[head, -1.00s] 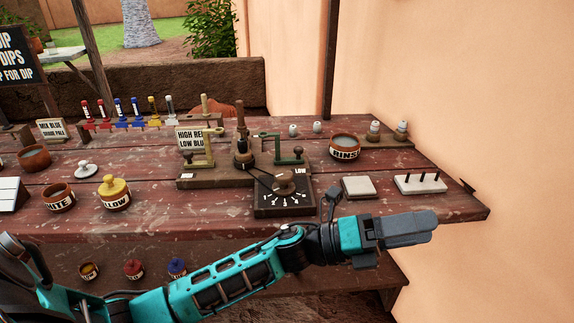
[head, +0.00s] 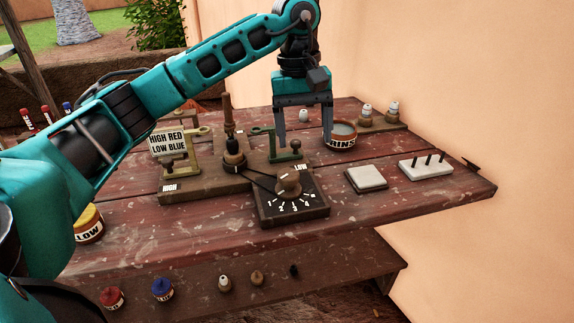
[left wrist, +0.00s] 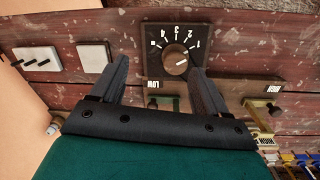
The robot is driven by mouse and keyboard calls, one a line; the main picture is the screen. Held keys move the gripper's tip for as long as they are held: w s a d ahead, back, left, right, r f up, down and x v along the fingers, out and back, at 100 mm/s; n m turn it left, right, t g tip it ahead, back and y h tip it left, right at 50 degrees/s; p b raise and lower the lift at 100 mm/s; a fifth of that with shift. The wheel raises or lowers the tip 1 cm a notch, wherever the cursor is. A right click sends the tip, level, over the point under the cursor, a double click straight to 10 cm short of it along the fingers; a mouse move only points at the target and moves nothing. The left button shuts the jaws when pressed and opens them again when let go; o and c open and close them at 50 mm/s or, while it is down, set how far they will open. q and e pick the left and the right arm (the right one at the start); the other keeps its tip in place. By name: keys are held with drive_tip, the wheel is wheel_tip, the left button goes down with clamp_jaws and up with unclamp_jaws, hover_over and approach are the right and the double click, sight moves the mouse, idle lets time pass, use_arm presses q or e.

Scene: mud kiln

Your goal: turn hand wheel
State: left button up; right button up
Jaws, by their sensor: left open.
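A brown round knob (head: 289,183), the likely hand wheel, sits on a dark square dial plate (head: 263,214) with white numbers. In the left wrist view the knob (left wrist: 176,60) is at upper centre and carries a pale mark. My left gripper (head: 304,142) points down, open and empty, above the table behind the dial and in front of the rinse bowl. In the left wrist view the gripper (left wrist: 158,66) has its right finger close to the knob in the picture; contact cannot be told. My right gripper is out of view.
A rinse bowl (head: 341,136), a pale square tile (head: 368,178) and a white peg block (head: 426,166) lie to the right. A dark post with a handle (head: 233,150) and a green bracket (head: 283,154) stand behind the dial.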

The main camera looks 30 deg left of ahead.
sight(289, 175)
use_arm(q)
drive_tip(key=a+r+y, duration=0.1)
drive_tip(key=a+r, duration=0.1)
drive_tip(key=a, duration=0.2)
drive_tip(key=f, duration=0.6)
drive_tip(key=f+b, duration=0.1)
drive_tip(key=f, duration=0.6)
drive_tip(key=shift+w+d, duration=0.15)
drive_tip(key=shift+d, duration=0.05)
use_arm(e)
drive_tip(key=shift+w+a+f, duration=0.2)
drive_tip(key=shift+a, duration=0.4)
use_arm(q)
drive_tip(key=shift+c, duration=0.3)
drive_tip(key=c, duration=1)
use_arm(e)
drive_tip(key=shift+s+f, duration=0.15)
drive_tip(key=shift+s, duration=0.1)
